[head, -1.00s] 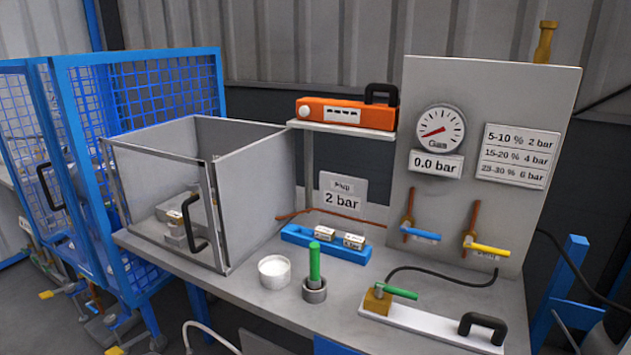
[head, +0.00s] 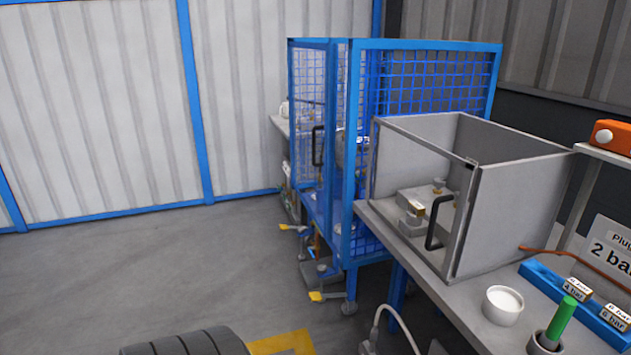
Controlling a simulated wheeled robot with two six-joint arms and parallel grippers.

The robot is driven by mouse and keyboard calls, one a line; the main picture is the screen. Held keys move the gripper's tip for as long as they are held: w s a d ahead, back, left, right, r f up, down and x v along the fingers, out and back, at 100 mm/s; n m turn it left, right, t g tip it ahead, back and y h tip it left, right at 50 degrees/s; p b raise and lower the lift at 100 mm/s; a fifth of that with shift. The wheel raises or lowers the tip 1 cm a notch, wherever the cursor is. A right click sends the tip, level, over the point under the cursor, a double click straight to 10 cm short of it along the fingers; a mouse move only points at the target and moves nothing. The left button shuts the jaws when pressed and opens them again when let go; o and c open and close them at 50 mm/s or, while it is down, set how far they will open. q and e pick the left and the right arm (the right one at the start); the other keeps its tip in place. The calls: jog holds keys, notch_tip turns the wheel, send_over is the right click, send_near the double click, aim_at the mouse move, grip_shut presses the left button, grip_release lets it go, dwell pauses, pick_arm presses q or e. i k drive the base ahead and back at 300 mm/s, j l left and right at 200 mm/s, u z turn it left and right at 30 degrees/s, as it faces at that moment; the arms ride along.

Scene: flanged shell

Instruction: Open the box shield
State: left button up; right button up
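The box shield (head: 520,215) is a grey box, open at the top, standing on the left part of the workbench. Its front face has a thin frame and looks see-through. A black bar handle (head: 437,222) stands upright near the right edge of that front. The front appears shut against the side wall. Metal blocks with a brass-coloured part (head: 415,210) show inside the box. Neither of my grippers is in view.
A blue mesh cage (head: 430,85) on wheels stands behind and left of the box. A white cup (head: 502,305), a green-handled tool (head: 562,318) and a blue rack (head: 545,275) are on the workbench (head: 460,300). Open floor (head: 150,270) lies to the left.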

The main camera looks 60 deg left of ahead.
aim_at(467, 180)
jog(key=u, duration=1.4)
